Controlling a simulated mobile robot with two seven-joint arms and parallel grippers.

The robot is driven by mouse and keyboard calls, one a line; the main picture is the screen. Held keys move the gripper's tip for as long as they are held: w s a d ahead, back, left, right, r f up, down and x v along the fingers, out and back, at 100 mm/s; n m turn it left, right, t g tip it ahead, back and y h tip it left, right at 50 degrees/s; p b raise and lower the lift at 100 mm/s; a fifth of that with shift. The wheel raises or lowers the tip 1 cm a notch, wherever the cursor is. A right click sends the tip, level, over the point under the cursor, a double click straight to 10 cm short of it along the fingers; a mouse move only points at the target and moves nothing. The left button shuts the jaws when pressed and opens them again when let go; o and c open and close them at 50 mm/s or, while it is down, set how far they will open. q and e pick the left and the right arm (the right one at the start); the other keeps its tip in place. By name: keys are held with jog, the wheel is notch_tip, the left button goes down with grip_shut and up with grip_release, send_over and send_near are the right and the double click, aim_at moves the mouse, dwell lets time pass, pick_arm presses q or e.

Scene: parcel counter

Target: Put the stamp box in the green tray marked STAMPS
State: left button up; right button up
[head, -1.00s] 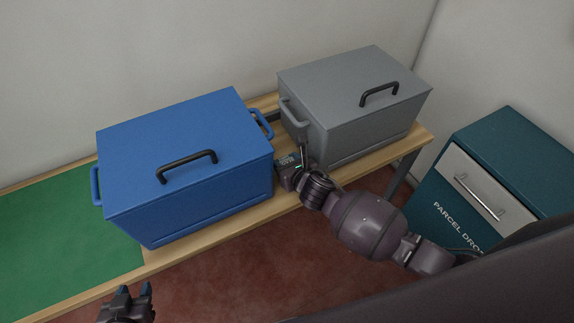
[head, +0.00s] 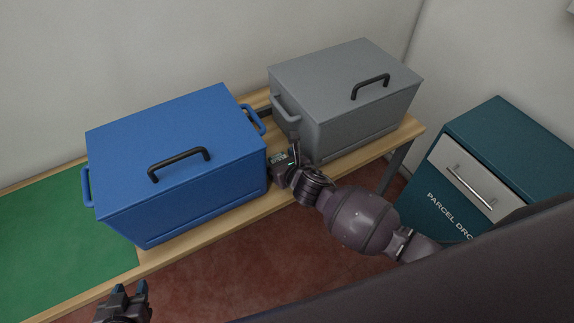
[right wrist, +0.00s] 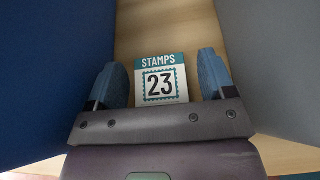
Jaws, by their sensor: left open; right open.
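In the head view my right gripper (head: 284,160) is in that gap, and the stamp box is hidden there. My left gripper (head: 130,291) is open and empty at the lower left, in front of the counter. No green tray marked STAMPS is in view.
A big blue box (head: 178,195) stands close left of my right gripper, a grey box (head: 345,95) close right. Both have handles. A green mat (head: 45,235) covers the counter's bare left part. A teal parcel drop cabinet (head: 510,135) stands at the right.

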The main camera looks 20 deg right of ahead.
jog(key=p+v, duration=0.1)
jog(key=v, duration=1.1)
